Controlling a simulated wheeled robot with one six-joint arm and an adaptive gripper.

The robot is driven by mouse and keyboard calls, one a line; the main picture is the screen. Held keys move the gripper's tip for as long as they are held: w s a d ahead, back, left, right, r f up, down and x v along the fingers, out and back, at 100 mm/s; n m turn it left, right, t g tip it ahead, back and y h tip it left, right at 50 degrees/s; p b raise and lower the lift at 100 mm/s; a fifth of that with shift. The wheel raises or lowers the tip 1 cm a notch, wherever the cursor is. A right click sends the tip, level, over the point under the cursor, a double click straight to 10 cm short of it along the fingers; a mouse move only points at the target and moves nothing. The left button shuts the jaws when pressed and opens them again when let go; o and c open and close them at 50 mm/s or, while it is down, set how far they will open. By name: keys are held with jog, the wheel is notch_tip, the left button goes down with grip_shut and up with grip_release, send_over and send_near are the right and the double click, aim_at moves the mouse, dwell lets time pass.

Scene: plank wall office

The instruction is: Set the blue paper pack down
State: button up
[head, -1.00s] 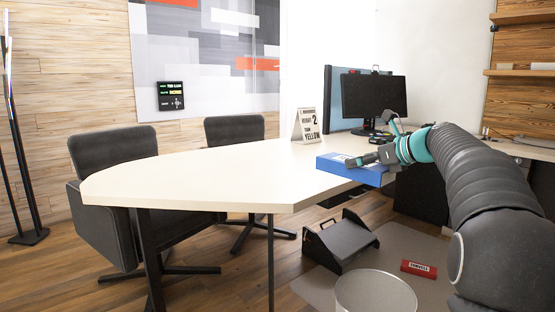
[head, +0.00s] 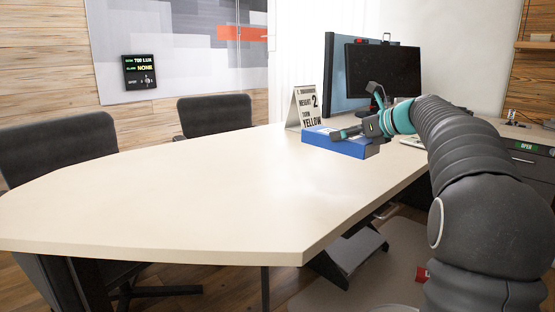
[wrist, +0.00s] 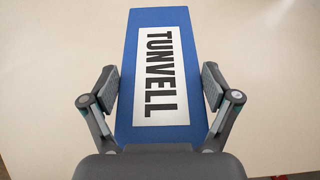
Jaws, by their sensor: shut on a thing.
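The blue paper pack (head: 343,146) is a flat blue block with a white label. In the wrist view the pack (wrist: 202,105) shows the word TUNVELL and lies lengthwise between the fingers. My gripper (wrist: 160,90) is shut on its two long sides. In the head view my gripper (head: 362,130) is at the pack, over the right part of the pale desk (head: 190,195). I cannot tell whether the pack touches the desk top or is held just above it.
A flip sign (head: 305,108) stands just behind the pack. Monitors (head: 382,70) stand at the back right. The desk's left and middle are bare. Office chairs (head: 215,114) stand beyond it. A black step-like stand (head: 350,252) is on the floor below the right edge.

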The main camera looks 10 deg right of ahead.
jog(key=s+a+f+b, duration=0.1)
jog(key=a+f, duration=0.1)
jog(key=a, duration=0.1)
jog(key=s+a+f+b, duration=0.1)
jog(key=a+f, duration=0.1)
jog(key=a, duration=0.2)
jog(key=s+a+f+b, duration=0.1)
jog(key=a+f, duration=0.1)
jog(key=a, duration=0.2)
jog(key=shift+f, duration=0.35)
jog(key=shift+f+b, duration=0.65)
jog(key=shift+f, duration=1.3)
jog(key=shift+f, duration=0.15)
jog(key=o, duration=1.3)
jog(key=shift+s+d+r, duration=0.15)
jog(key=shift+r, duration=0.05)
jog(key=p+v, duration=0.1)
jog(key=v, duration=1)
jog(key=shift+s+d, duration=0.15)
jog(key=shift+s, duration=0.1)
